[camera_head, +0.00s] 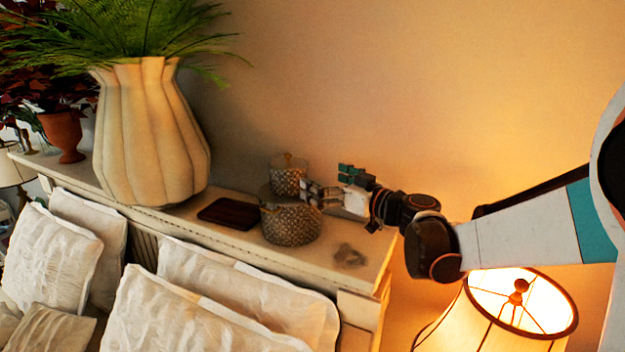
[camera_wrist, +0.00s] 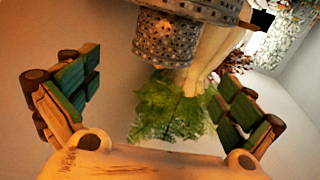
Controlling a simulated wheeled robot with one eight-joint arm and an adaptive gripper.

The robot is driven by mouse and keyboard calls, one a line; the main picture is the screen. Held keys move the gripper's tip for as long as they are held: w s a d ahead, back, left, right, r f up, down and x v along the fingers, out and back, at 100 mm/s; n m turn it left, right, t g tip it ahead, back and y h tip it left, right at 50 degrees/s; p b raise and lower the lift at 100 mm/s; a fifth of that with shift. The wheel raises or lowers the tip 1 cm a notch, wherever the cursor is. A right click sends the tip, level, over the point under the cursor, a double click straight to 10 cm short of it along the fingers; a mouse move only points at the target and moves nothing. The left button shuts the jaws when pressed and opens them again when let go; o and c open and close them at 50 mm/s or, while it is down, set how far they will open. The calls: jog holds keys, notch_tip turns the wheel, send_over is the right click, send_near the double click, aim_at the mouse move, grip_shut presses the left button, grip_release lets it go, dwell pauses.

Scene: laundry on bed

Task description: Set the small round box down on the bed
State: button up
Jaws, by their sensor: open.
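The small round box (camera_head: 288,175) has a silvery patterned side and a light lid with a knob. It shows right above a larger round box (camera_head: 292,222) of similar pattern on the headboard shelf (camera_head: 365,272); I cannot tell whether it rests on that box or stands behind it. My gripper (camera_head: 328,184) is open just right of the small box, with its fingers level with the boxes. In the wrist view the small box (camera_wrist: 165,42) is at the upper middle, apart from both fingers (camera_wrist: 160,98). Nothing is between the fingertips.
A large ribbed vase (camera_head: 150,135) with a fern and a dark flat tray (camera_head: 229,213) stand left of the boxes on the shelf. White pillows (camera_head: 190,310) lie on the bed below. A lit lamp (camera_head: 515,310) stands below my arm.

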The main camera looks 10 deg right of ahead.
jog(key=shift+s+d, duration=0.1)
jog(key=shift+s, duration=0.1)
jog(key=shift+s, duration=0.1)
jog(key=s+a+f+m+g+h, duration=0.1)
jog(key=s+f+g+h, duration=0.15)
jog(key=s, duration=0.55)
jog(key=s+a+f+m+g+h, duration=0.1)
jog(key=s+f+m+g+h, duration=0.15)
jog(key=s, duration=0.65)
jog(key=s+d+f+m+h, duration=0.1)
jog(key=s+d+f+h, duration=0.1)
jog(key=s, duration=0.3)
jog(key=s+d+f+m+g+h, duration=0.1)
jog(key=s+d+f+h, duration=0.1)
jog(key=s+d+f, duration=0.2)
jog(key=s+d+f+m+g+h, duration=0.1)
jog(key=s+d+f+m+h, duration=0.1)
jog(key=s, duration=0.5)
jog(key=shift+s+d+f, duration=0.25)
jog(key=shift+d+f, duration=0.15)
jog(key=shift+d, duration=0.5)
jog(key=shift+f, duration=0.1)
notch_tip(320, 180, down, 24)
jog(key=b, duration=2.4)
jog(key=shift+f+b, duration=0.2)
jog(key=shift+b, duration=0.15)
